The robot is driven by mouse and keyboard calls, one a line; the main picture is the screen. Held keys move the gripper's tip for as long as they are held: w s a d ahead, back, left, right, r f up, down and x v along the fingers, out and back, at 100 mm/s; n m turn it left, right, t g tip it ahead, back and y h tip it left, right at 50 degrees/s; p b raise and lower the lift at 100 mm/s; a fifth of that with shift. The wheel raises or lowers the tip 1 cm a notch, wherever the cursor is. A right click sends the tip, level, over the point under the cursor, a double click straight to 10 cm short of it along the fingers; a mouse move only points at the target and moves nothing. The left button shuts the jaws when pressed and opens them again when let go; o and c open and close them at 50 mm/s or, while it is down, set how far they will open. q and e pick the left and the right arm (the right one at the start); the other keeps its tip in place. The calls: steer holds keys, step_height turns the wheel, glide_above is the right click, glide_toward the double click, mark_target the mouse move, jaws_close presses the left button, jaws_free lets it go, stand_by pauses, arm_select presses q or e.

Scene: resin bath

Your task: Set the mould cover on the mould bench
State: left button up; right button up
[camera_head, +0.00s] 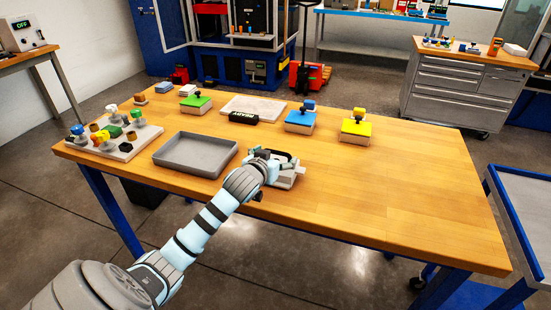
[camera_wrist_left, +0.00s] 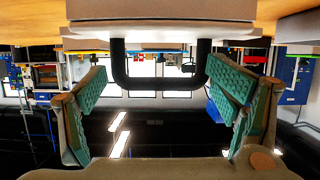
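A pale grey block with a black handle, which looks like the mould cover (camera_head: 289,181), rests on the wooden table just right of a grey tray. My left gripper (camera_head: 279,161) is at its top and partly hides it. In the left wrist view the cover (camera_wrist_left: 160,32) shows as a pale plate with a black U-shaped handle (camera_wrist_left: 160,86). The teal-padded fingers of the left gripper (camera_wrist_left: 158,92) stand apart on either side of the handle, with clear gaps. Which thing is the mould bench I cannot tell for sure. My right gripper is out of view.
The wooden table (camera_head: 400,200) is clear on its right. The empty grey tray (camera_head: 196,154) lies left of the gripper. Green (camera_head: 196,101), blue (camera_head: 300,120) and yellow (camera_head: 356,128) topped blocks, a pale slab (camera_head: 254,106) and a black sign (camera_head: 243,117) stand behind.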

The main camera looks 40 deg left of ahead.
arm_select(q)
steer(key=shift+o, duration=1.1)
steer(key=shift+s+d+r, duration=0.1)
steer(key=shift+s+r, duration=0.1)
steer(key=shift+s, duration=0.1)
steer(key=p+v, duration=0.2)
steer(key=v, duration=0.9)
steer(key=shift+p, duration=0.3)
steer(key=shift+s+d, duration=0.2)
